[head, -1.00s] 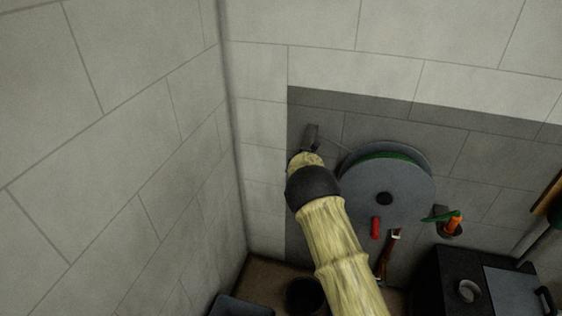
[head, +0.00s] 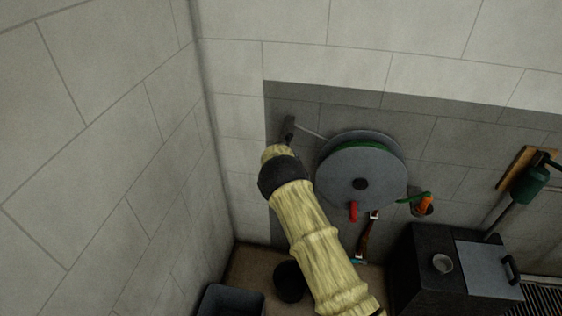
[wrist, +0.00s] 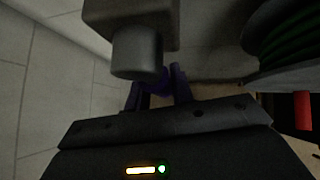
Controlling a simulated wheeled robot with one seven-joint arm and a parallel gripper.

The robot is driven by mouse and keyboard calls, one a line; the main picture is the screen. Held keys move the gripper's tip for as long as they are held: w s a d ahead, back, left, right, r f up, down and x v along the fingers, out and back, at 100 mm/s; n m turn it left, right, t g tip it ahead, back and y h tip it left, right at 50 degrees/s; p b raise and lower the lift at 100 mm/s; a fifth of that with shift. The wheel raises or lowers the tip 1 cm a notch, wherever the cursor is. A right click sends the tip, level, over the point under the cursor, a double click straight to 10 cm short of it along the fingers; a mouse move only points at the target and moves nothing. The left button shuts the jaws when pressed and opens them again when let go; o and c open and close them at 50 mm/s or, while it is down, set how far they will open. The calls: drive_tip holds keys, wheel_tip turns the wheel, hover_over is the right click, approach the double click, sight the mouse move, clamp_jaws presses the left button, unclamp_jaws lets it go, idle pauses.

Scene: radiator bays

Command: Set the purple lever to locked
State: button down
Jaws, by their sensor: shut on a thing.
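The purple lever (wrist: 159,84) shows in the wrist view as a small dark purple piece below a grey cylinder, between my gripper's fingers. My gripper (wrist: 157,80) is shut on it. The grey cylinder (wrist: 137,54) and the block behind it cover part of the lever. In the head view my arm hides the lever and my fingers. A dark grey fitting (head: 289,127) on the wall shows just above my arm's end. I cannot tell which setting the lever is at.
A grey hose reel (head: 345,185) with green hose is close on the right, with a red handle (head: 353,212) below it. A side wall (head: 95,150) stands left. A black cabinet (head: 415,285) with a cup on it and a dark bin (head: 230,303) are below.

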drive_tip(key=c, duration=1.2)
unclamp_jaws()
drive_tip(key=shift+s+r+b, duration=0.1)
drive_tip(key=shift+s+b, duration=0.05)
drive_tip(key=shift+b, duration=0.2)
drive_tip(key=b+v, duration=0.6)
drive_tip(key=v, duration=1.1)
